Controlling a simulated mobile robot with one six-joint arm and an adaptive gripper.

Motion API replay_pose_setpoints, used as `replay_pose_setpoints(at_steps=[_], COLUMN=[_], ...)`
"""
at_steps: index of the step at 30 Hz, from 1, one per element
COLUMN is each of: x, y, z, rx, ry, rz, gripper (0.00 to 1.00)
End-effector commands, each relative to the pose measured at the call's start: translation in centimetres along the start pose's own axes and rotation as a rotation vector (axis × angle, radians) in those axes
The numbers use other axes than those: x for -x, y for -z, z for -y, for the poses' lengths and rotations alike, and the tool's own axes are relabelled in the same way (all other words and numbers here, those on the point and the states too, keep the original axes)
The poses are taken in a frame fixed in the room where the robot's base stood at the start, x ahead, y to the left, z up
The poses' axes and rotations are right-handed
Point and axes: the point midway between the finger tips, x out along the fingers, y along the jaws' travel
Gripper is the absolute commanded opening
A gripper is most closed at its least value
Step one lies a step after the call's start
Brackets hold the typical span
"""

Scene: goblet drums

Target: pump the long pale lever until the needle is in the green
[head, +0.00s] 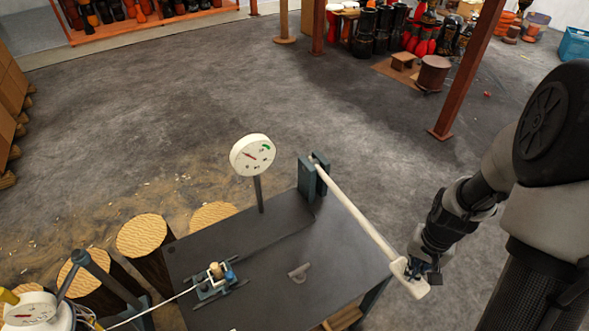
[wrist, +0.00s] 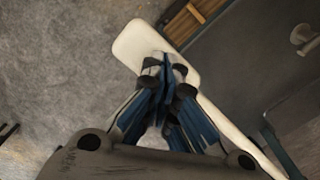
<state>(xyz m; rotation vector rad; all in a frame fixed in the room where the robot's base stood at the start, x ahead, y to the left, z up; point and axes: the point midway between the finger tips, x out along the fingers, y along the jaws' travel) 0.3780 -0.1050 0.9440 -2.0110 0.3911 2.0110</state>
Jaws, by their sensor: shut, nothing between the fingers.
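The long pale lever (head: 355,217) runs from a dark blue-green pivot post (head: 307,180) down to a flat, wide end near the table's right corner. My gripper (head: 414,270) is at that wide end, with its fingers shut and holding nothing. In the wrist view the closed fingertips (wrist: 166,68) lie over the pale paddle (wrist: 138,42); I cannot tell whether they touch it. The round white gauge (head: 252,155) stands on a post behind the table. Its red needle points to the upper left, away from the green mark at the upper right.
The dark table (head: 240,262) carries a small clamp fixture (head: 214,279) and a small grey-brown piece (head: 299,272). A second gauge (head: 30,312) is at the lower left. Wooden stumps (head: 142,235) stand left of the table.

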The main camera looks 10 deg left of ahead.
Motion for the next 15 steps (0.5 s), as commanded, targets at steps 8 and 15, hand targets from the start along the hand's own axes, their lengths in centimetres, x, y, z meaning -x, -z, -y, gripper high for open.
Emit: replay_pose_setpoints(at_steps=[8, 15], x=[6.3, 10.5], y=[-0.2, -0.3], z=[-0.3, -0.6], rx=[0.000, -0.001], ry=[0.000, 0.000], rz=[0.000, 0.000], gripper=[0.00, 0.00])
